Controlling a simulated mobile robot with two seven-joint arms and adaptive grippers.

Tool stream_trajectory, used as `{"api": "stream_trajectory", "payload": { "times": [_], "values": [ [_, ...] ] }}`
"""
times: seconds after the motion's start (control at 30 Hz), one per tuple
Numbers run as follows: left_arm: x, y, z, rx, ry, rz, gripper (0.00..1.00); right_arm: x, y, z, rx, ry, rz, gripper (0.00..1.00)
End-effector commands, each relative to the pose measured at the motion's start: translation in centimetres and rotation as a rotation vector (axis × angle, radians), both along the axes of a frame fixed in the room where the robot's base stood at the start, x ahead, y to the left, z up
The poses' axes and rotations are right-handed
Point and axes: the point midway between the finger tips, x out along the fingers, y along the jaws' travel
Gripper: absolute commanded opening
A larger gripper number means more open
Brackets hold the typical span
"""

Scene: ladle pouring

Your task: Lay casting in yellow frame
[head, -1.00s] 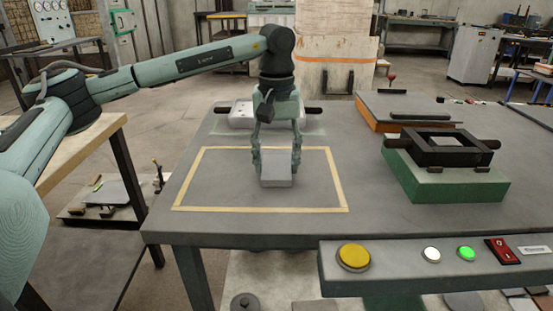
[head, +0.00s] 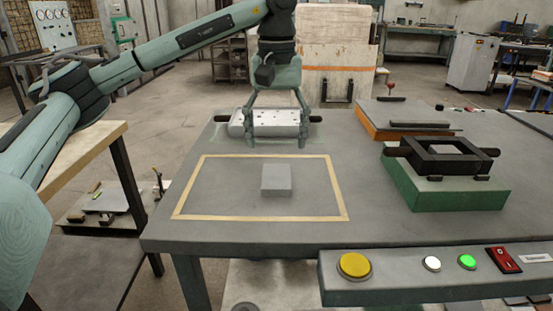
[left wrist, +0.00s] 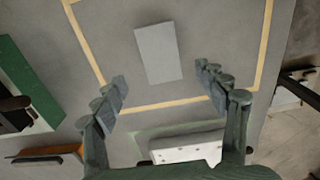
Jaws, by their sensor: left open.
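The casting (head: 276,180), a small grey block, lies flat on the table inside the yellow frame (head: 190,187), a yellow outline marked on the tabletop. In the left wrist view the casting (left wrist: 158,53) lies beyond the fingertips, within the yellow outline (left wrist: 88,45). My left gripper (head: 275,138) is open and empty, raised above the table behind the casting and apart from it. Its spread fingers also show in the left wrist view (left wrist: 160,88). My right gripper is in no view.
A pale metal block with holes (head: 277,122) and dark side handles sits behind the frame. At right, a black open mould frame (head: 440,155) rests on a green block (head: 430,190). An orange-edged board (head: 400,117) lies behind it. A button panel (head: 390,284) runs along the front edge.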

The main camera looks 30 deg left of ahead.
Motion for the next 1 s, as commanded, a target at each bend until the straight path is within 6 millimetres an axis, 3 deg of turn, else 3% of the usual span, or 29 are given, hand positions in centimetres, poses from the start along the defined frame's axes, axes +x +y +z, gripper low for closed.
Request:
{"api": "stream_trajectory", "payload": {
  "times": [0.1, 0.3, 1.0],
  "values": [
    [0.0, -0.1, 2.4, -0.002, -0.001, -0.001, 0.73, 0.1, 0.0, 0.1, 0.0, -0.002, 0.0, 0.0],
    [0.0, 0.0, 4.5, 0.0, 0.0, -0.001, 0.73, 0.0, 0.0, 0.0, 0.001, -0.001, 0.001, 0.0],
    [0.1, -0.4, 4.5, -0.009, 0.001, -0.002, 0.73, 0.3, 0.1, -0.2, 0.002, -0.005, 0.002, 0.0]
  ]
}}
